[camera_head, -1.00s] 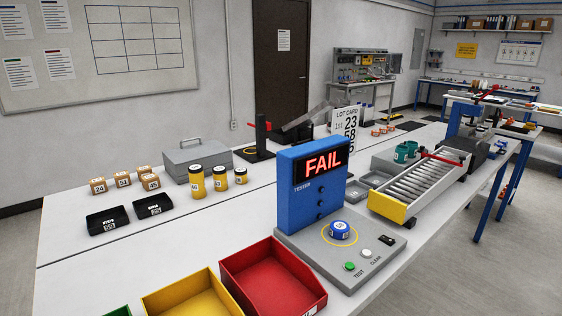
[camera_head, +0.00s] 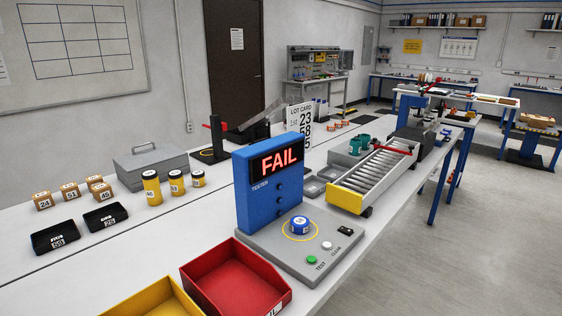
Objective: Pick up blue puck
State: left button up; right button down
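The blue puck (camera_head: 300,225) sits upright inside the yellow ring on the grey base plate of the tester (camera_head: 268,186). It has a blue top and a white label on its side. The tester is a blue upright box whose display reads FAIL in red. A green button and a white button are on the base plate in front of the puck. Neither of my grippers shows in the head view.
A red bin (camera_head: 236,281) and a yellow bin (camera_head: 152,300) stand at the front left of the tester. A roller conveyor (camera_head: 376,176) lies behind it to the right. Yellow jars (camera_head: 151,187), black trays (camera_head: 55,237) and small boxes stand at left. Open floor lies right.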

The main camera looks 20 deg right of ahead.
aim_at(300, 225)
jog(key=u, duration=3.15)
jog(key=k, duration=1.45)
jog(key=z, duration=1.95)
